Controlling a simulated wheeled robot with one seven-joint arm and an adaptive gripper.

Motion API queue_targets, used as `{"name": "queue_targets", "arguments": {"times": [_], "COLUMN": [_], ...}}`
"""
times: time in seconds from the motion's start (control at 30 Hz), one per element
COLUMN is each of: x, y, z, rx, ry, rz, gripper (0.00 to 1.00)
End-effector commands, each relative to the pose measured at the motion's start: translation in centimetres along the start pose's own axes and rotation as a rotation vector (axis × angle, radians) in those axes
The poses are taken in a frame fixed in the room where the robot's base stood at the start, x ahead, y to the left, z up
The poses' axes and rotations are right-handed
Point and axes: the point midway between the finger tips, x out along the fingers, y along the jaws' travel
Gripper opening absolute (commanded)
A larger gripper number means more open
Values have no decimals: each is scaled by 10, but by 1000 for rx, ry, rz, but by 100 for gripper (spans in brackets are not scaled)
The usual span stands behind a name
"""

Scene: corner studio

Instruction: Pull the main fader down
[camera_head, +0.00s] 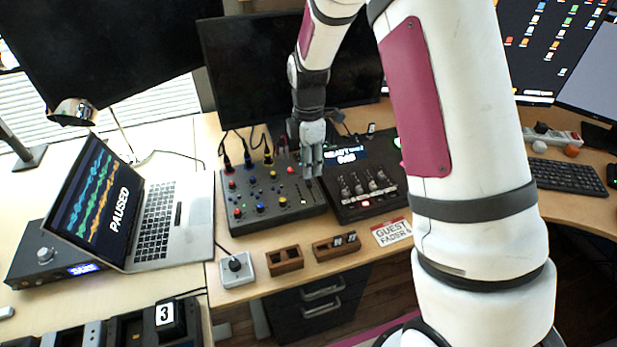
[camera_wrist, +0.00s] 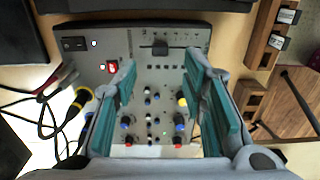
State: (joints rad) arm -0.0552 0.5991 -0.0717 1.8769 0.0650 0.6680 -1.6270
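The grey mixer (camera_head: 262,212) lies on the desk, its panel covered with coloured knobs. In the wrist view the main fader (camera_wrist: 160,47) is a black cap on a slot near the top of the mixer panel (camera_wrist: 120,42), with scale marks running to its right. My gripper (camera_head: 311,168) is above the right part of the mixer and hides part of that area in the head view. In the wrist view my gripper (camera_wrist: 160,76) is open, its teal-padded fingers apart with nothing between them. The fader cap shows beyond the fingertips; contact is not visible.
A black fader box (camera_head: 345,214) stands right of the mixer, with a "GUEST FADERS" card (camera_head: 391,232) in front. Wooden blocks (camera_head: 285,261) and a small joystick box (camera_head: 237,270) sit along the front edge. Cables plug into the mixer's back. A laptop (camera_head: 160,221) is left.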

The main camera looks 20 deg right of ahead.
Motion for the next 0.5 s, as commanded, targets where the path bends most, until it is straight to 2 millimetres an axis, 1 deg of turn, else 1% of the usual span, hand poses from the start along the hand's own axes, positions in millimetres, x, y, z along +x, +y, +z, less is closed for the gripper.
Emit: {"name": "queue_targets", "arguments": {"times": [0.03, 0.2, 0.33, 0.5], "x": [11, 40, 54, 62], "y": [-1, -1, 0, 0], "z": [0, 0, 0, 0], "rx": [1, 0, 0, 0], "ry": [-1, -1, 0, 0], "rz": [-4, -2, -1, 0], "gripper": [38, 38, 38, 38]}}
